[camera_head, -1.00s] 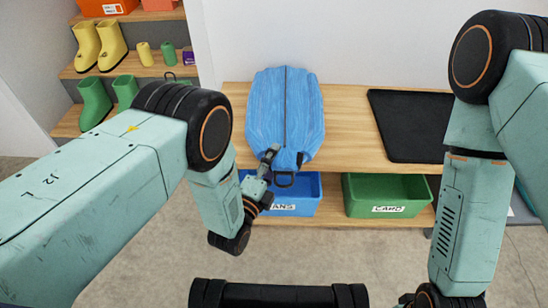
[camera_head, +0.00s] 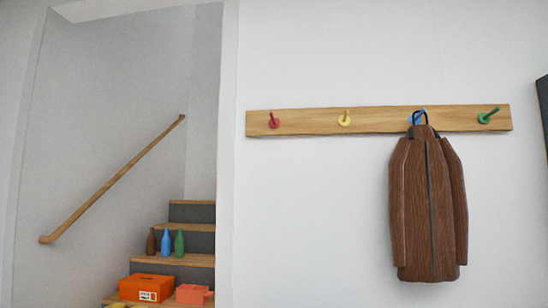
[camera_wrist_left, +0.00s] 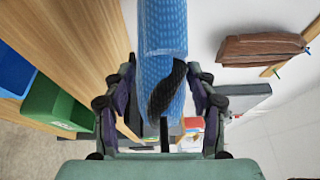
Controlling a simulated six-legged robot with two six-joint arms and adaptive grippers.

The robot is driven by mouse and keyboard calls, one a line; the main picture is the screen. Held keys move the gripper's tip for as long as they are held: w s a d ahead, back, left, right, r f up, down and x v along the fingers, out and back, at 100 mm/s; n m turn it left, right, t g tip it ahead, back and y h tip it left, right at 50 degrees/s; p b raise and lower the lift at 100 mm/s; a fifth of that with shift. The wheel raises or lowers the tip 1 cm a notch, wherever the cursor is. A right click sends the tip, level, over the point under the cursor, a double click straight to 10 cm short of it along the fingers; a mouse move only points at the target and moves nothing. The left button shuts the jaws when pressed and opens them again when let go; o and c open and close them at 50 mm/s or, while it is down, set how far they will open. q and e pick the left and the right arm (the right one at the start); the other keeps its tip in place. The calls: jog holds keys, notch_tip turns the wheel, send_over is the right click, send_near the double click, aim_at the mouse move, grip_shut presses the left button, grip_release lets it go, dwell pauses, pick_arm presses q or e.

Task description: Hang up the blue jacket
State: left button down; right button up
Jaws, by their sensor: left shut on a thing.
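The blue jacket (camera_wrist_left: 165,30) shows at the top middle of the left wrist view, with its black strap or loop (camera_wrist_left: 168,90) between the fingers. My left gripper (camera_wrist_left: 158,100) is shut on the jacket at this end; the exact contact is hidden. In the head view a wooden rail (camera_head: 310,122) on the wall carries a red hook (camera_head: 274,120), a yellow hook (camera_head: 344,118), a blue hook (camera_head: 418,115) and a green hook (camera_head: 488,116). A brown jacket (camera_head: 430,210) hangs from the blue hook. My right gripper is in neither current view.
Stairs (camera_head: 190,259) hold bottles (camera_head: 165,242) and an orange box (camera_head: 146,288), left of the rail. The other three hooks are empty. The left wrist view shows a wooden bench (camera_wrist_left: 85,40) and a green bin (camera_wrist_left: 55,105) to the left, and the brown jacket (camera_wrist_left: 262,48) to the right.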

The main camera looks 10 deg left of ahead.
pick_arm(q)
jog(key=shift+w+r, duration=0.1)
jog(key=shift+r, duration=0.05)
dwell(0.5)
jog(key=shift+a+r, duration=0.15)
jog(key=shift+a, duration=0.05)
jog(key=s+a+r+n+t+y+p, duration=0.1)
jog(key=s+a+r+n+y+p, duration=0.3)
jog(key=a+r, duration=1.1)
jog(key=s+y+p, duration=0.1)
jog(key=s+y, duration=0.2)
jog(key=s, duration=0.2)
jog(key=shift+a+t, duration=0.2)
jog(key=shift+t, duration=0.1)
jog(key=shift+a, duration=0.1)
